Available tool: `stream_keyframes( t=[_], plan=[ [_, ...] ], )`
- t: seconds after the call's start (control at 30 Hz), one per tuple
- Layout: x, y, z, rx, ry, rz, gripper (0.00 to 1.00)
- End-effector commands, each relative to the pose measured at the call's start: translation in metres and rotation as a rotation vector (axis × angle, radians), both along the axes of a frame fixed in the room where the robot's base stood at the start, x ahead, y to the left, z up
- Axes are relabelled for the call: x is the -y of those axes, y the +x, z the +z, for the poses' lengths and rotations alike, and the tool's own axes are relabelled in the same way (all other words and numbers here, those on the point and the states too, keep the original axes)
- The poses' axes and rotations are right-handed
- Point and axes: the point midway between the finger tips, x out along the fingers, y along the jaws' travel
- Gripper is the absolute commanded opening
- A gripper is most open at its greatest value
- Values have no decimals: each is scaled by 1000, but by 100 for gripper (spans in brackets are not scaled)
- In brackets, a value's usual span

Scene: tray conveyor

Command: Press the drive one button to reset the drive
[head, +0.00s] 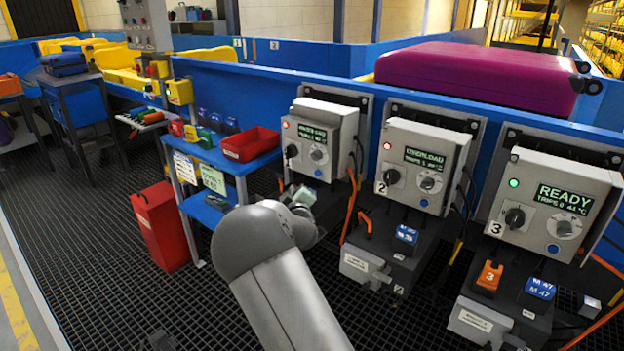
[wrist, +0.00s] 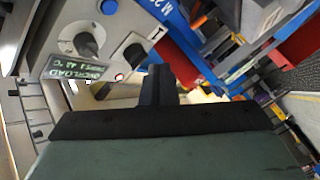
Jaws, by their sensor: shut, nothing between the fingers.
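Drive one's grey box (head: 333,120) is the leftmost of three on the blue wall. Its display (head: 312,134) appears to read OVERLOAD, and its lamp (head: 285,125) is red. A small blue button (head: 318,173) sits low on its face, below the round dial (head: 319,155). My gripper (head: 299,194) is just below and left of that box; my arm partly hides it. In the wrist view the shut fingers (wrist: 159,75) are empty and point toward the panel's edge. There the display (wrist: 75,67) appears inverted, and the blue button (wrist: 108,7) is at the top, apart from the fingers.
The second box (head: 420,165) shows OVERLOAD and a red lamp; the third (head: 548,205) shows READY and a green lamp. Orange cables hang between the boxes. A blue stand (head: 205,150) with a red bin (head: 250,145) is at left. A purple case (head: 475,75) lies behind the wall.

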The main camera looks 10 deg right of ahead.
Motion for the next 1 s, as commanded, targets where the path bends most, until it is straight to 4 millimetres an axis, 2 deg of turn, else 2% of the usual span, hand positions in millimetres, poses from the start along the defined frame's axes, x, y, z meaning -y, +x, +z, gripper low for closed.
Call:
stream_keyframes(
  t=[0.33,0.8,1.0],
  plan=[
    [5,4,1,-3,0,-2,0],
    [52,44,-1,-3,2,-3,0],
    [64,55,-1,-4,3,-3,0]
  ],
)
